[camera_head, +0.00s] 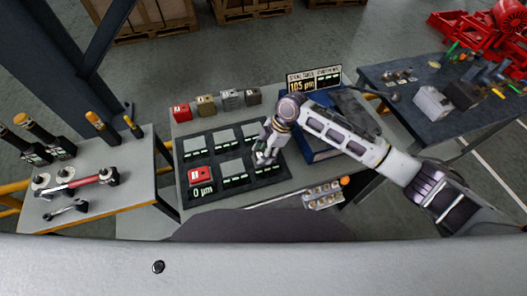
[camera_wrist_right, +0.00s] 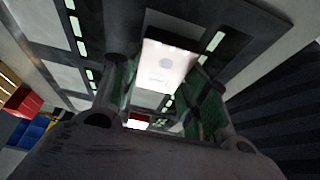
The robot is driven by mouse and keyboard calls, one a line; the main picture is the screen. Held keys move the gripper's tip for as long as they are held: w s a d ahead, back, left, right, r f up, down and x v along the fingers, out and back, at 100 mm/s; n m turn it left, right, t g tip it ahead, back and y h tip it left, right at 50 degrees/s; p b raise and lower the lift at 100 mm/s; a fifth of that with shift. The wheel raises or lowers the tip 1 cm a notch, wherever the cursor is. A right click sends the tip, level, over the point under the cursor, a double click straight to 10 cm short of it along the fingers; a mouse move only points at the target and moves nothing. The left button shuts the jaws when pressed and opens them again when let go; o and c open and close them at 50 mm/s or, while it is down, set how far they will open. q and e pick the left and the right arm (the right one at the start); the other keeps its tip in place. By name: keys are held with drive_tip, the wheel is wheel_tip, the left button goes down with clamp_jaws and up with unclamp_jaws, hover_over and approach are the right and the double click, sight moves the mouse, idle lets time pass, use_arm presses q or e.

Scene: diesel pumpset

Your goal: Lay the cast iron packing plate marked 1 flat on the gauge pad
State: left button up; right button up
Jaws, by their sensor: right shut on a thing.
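My right gripper (camera_head: 265,156) is over the right part of a dark panel (camera_head: 181,178) with several pale square pads. In the right wrist view the right gripper (camera_wrist_right: 160,95) is shut on a pale plate (camera_wrist_right: 168,66), which sits between the fingertips. My left gripper is not in view.
Red, tan, grey and brown blocks (camera_head: 206,104) stand along the back of the table.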

drive_tip(key=shift+f, duration=0.7)
drive_tip(key=o, duration=1.5)
drive_tip(key=shift+v, duration=5.95)
drive_tip(key=shift+r, duration=0.1)
